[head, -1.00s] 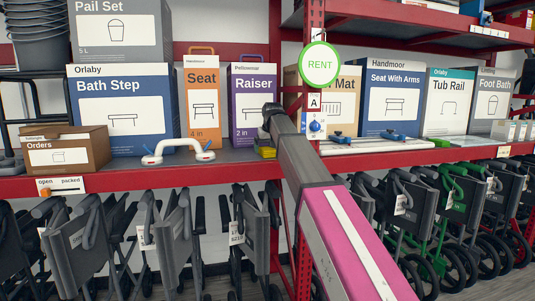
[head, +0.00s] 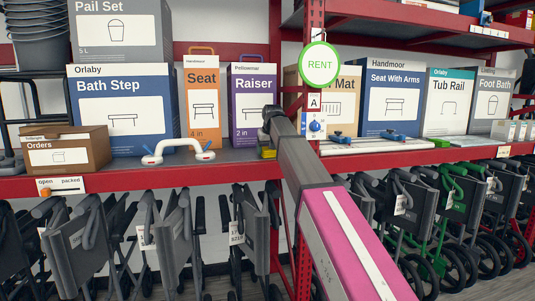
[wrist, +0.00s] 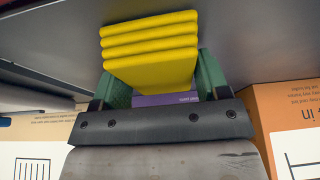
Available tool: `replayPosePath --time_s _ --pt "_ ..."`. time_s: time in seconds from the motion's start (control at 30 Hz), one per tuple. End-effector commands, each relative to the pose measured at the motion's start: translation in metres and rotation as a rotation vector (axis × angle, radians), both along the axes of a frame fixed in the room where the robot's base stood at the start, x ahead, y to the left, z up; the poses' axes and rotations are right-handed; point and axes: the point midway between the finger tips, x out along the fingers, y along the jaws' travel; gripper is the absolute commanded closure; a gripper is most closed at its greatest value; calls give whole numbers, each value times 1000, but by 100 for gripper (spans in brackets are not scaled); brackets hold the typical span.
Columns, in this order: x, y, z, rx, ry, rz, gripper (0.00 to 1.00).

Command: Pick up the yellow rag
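The yellow rag (head: 268,153) lies folded on the grey shelf, by the front edge in front of the purple Raiser box. In the wrist view the folded rag (wrist: 150,48) shows several stacked layers at the top middle. My gripper (wrist: 160,85) has its green fingers wide apart, one near each side of the rag. I cannot tell whether either finger touches it. In the head view my gripper (head: 268,138) is close over the rag, and its fingers are mostly hidden by my arm.
The Raiser box (head: 252,95) and the orange Seat box (head: 202,104) stand just behind. A white handle with suction feet (head: 180,148) lies to the left. Folded walkers hang below the shelf.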

Motion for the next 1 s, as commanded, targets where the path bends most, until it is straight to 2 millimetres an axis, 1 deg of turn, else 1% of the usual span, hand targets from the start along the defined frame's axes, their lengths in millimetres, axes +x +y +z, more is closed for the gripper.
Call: replayPosePath --time_s 0.27,0.4,0.53,0.67,0.7,0.8,1.0 --pt "0 0 0 0 0 0 54" --pt "0 0 5 0 0 0 54" --pt "1 0 18 0 0 0 54" --pt "2 1 43 1 -3 0 54" --pt "-1 2 51 0 -1 1 54" --pt "-26 16 62 0 -2 3 54" --pt "-61 39 87 0 -2 3 54"
